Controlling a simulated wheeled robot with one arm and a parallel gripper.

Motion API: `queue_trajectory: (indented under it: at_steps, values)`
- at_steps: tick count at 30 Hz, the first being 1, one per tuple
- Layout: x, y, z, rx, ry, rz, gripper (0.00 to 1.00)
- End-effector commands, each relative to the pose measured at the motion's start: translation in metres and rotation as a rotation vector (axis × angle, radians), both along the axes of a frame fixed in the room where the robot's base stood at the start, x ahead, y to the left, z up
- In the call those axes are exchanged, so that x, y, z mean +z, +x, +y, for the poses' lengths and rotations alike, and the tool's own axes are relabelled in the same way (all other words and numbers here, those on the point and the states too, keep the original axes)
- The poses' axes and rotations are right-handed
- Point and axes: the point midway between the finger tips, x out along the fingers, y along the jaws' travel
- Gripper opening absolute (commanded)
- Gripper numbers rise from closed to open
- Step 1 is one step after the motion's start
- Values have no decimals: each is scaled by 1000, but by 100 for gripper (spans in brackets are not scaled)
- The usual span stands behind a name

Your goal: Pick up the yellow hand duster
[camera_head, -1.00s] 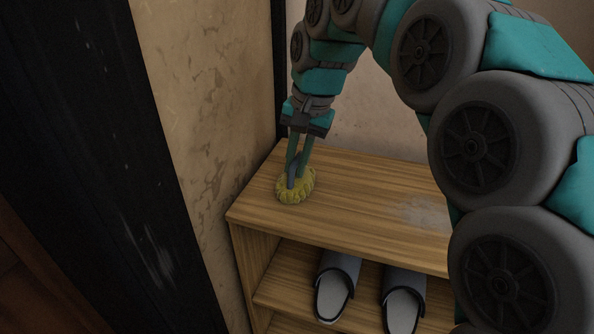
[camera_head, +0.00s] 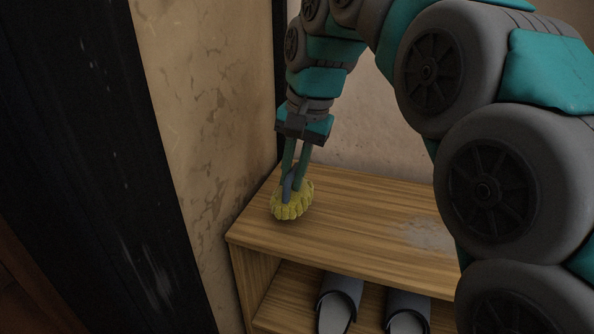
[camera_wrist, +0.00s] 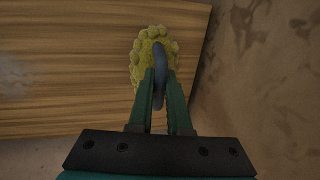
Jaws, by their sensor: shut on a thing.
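The yellow hand duster (camera_head: 291,207) has a fluffy yellow head and a blue-grey handle. It is at the left part of the top of the wooden shelf unit (camera_head: 352,221); I cannot tell whether its head still touches the wood. My gripper (camera_head: 294,186) points down from above and is shut on the handle. In the wrist view the duster's head (camera_wrist: 141,66) lies beyond the fingertips, and the handle sits between the two green fingers of my gripper (camera_wrist: 163,82).
A pale dusty patch (camera_head: 428,233) marks the right of the shelf top. Grey slippers (camera_head: 338,302) stand on the shelf below. A clay wall (camera_head: 190,120) rises close on the left, with a dark post (camera_head: 90,150) before it. The shelf top is otherwise clear.

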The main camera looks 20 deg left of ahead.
Motion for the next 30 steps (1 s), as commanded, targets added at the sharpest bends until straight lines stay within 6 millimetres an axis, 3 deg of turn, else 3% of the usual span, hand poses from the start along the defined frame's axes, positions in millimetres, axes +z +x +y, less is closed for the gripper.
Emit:
queue_trajectory:
  at_steps: [18,24,30]
  values:
    - [10,-111,8,0,0,-1,0]
    - [12,-128,10,-1,0,-1,0]
    - [13,-132,10,-1,1,0,0]
